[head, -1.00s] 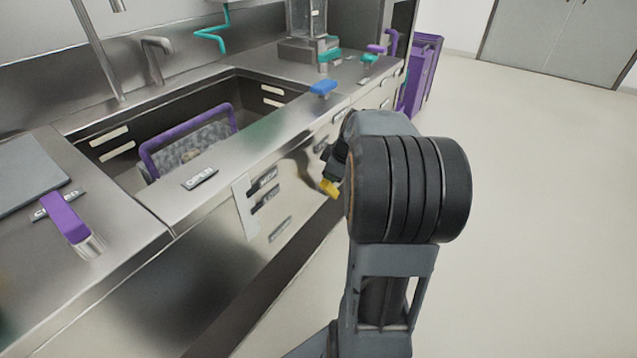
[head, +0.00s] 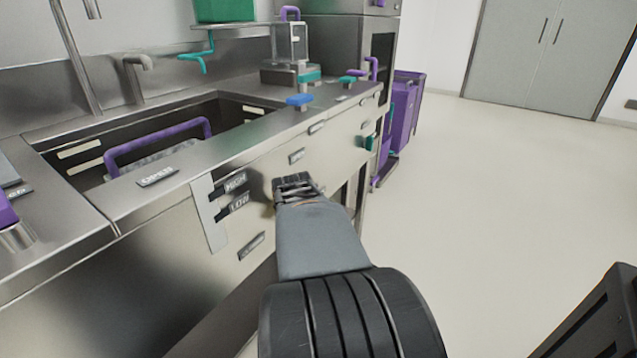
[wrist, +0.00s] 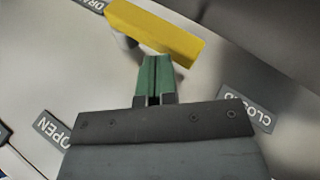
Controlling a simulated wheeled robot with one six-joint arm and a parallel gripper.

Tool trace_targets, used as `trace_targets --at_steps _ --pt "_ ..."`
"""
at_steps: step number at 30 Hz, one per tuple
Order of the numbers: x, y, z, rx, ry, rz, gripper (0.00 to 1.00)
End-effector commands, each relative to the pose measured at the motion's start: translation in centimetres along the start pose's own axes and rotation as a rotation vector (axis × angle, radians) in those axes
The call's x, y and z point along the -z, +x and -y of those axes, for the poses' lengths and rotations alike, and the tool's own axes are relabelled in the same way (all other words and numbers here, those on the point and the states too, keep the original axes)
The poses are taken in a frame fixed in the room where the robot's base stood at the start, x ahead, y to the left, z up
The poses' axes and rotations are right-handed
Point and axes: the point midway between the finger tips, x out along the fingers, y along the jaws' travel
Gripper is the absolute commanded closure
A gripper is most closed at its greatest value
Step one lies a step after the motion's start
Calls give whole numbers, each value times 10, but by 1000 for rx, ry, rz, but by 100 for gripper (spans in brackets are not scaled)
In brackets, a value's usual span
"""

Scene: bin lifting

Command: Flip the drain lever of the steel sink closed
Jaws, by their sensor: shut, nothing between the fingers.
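The yellow drain lever (wrist: 155,28) crosses the top of the wrist view, slanting down from upper left to right. It stands off a steel panel, with an OPEN label (wrist: 52,129) at lower left and a CLOSED label (wrist: 247,109) at right. A partly cut-off label sits above the lever. My gripper (wrist: 154,72) is shut and empty. In the head view my arm hides the lever and fingers. The steel sink (head: 120,215) is at left.
A purple basket handle (head: 158,142) rises in the basin. A blue lever (head: 300,100) and teal levers (head: 352,73) stand along the counter. The sink's front panel carries HIGH and LOW labels (head: 237,192). A purple cart (head: 402,115) stands beyond.

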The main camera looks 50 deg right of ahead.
Motion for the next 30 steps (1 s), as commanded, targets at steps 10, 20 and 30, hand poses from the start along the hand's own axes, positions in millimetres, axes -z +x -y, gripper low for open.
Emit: trace_targets --at_steps 10,20,30 --pt "1 7 12 4 -2 -1 100" --pt "0 10 18 14 -2 1 100" --pt "0 10 18 18 -1 2 100"
